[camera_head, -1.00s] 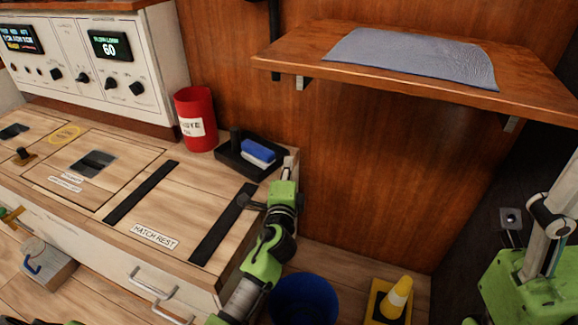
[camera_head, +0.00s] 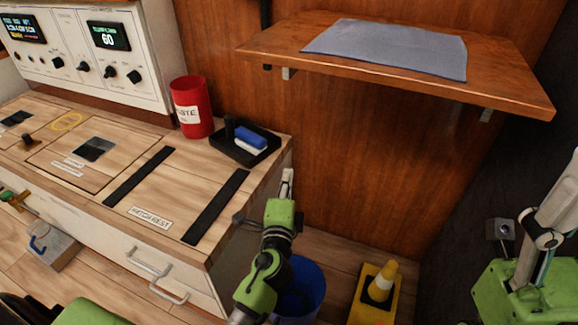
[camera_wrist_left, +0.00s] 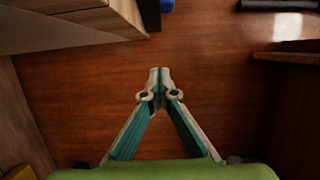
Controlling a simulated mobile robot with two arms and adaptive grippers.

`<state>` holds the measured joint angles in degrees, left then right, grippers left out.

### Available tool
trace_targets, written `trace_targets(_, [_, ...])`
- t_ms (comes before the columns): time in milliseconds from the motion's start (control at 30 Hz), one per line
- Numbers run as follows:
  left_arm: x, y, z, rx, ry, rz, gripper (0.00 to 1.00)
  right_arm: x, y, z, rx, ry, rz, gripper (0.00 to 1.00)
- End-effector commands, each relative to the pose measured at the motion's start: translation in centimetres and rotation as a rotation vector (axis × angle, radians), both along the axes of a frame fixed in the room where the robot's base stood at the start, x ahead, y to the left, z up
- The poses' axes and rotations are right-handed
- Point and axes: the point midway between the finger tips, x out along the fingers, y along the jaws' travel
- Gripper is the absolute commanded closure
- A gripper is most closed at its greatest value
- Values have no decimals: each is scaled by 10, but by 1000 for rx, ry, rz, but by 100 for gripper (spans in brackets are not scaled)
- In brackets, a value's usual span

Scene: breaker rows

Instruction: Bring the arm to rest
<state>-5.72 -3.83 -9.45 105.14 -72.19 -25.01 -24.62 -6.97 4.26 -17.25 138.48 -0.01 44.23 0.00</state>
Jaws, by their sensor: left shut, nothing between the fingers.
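My left arm, green and grey, comes up from the bottom of the head view beside the right end of the wooden counter (camera_head: 115,215). Its gripper (camera_head: 287,178) points up and away, just off the counter's right end. In the left wrist view the left gripper's fingertips (camera_wrist_left: 159,72) meet, shut with nothing between them, in front of a reddish-brown wooden surface. At the right edge of the head view is another green and grey arm part of mine; no right gripper fingers can be made out there.
A black tray (camera_head: 228,153) with a blue item stands at the counter's right end, beside a red bin (camera_head: 191,108). A wooden shelf (camera_head: 390,82) with a grey cloth (camera_head: 385,50) juts from the wall. A blue bucket (camera_head: 308,290) and yellow cone (camera_head: 380,285) stand on the floor.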

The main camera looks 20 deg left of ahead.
Motion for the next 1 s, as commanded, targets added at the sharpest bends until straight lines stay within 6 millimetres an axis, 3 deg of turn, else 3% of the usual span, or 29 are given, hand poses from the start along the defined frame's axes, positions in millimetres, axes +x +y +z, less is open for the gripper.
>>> trace_targets(267, [-8, -5, 2, -10, -6, -11, 100, -2, 0, 0, -7, 3, 0, 38])
trace_targets(400, [-11, -34, 27, -127, -74, -139, 100, -1, 0, 0, -4, 14, 0, 38])
trace_targets(467, [-17, -57, 51, -231, -134, -247, 100, -1, -1, 0, -4, 23, 1, 38])
trace_targets(567, [-41, -100, 106, -439, -265, -464, 100, -1, -1, -2, -1, 42, 3, 38])
trace_targets(700, [-95, -136, 192, -718, -455, -753, 100, -2, -2, -6, 1, 64, 3, 38])
trace_targets(800, [-142, -142, 250, -901, -594, -941, 100, -2, -3, -8, 3, 80, 4, 38])
trace_targets(1000, [-224, -121, 330, -1173, -826, -1215, 100, -4, -4, -12, 5, 102, 6, 38])
